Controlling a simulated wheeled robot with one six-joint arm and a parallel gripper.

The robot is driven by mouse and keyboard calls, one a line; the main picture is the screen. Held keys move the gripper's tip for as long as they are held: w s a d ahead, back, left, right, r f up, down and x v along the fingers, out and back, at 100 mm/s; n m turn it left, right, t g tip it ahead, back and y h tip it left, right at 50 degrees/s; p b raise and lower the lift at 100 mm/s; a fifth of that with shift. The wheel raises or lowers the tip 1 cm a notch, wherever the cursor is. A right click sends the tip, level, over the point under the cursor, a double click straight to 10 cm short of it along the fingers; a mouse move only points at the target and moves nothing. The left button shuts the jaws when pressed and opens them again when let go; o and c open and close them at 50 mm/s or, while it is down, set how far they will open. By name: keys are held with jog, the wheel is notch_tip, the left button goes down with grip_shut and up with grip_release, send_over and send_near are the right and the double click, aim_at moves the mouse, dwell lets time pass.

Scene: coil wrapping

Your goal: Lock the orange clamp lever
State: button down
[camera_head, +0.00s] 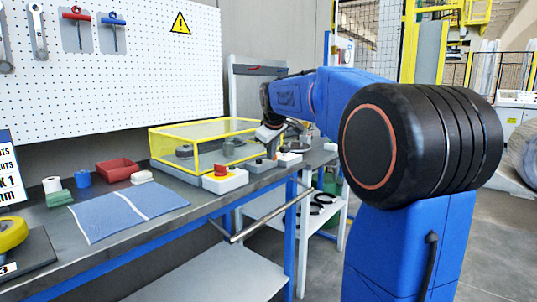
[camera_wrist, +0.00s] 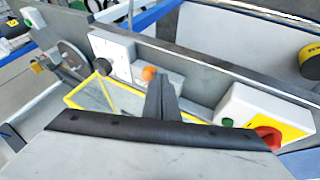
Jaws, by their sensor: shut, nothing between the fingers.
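An orange ball knob (camera_wrist: 149,74), which looks like the end of the clamp lever, shows in the wrist view on a light grey block. The rest of the lever is hidden or too small to make out. My gripper (camera_wrist: 162,84) is shut and empty, its fingertips just beside the orange knob in the picture; whether they touch it I cannot tell.
A white and yellow box with a red button (camera_head: 221,170) stands at the bench's front edge; its red button also shows in the wrist view (camera_wrist: 268,138). A black knob (camera_wrist: 103,67) is left of the orange one. A blue cloth (camera_head: 115,213) and red tray (camera_head: 117,169) lie further left.

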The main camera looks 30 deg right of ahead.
jog(key=d+n+y, duration=0.1)
jog(key=n, duration=0.1)
jog(key=w+d+n+y, duration=0.1)
jog(key=d, duration=0.1)
jog(key=w+d+n+y, duration=0.1)
jog(key=d+n, duration=0.1)
jog(key=shift+w+n+t+y, duration=0.25)
jog(key=shift+n+t+y, duration=0.05)
jog(key=shift+w+d, duration=0.5)
jog(key=shift+w, duration=0.3)
dwell(0.6)
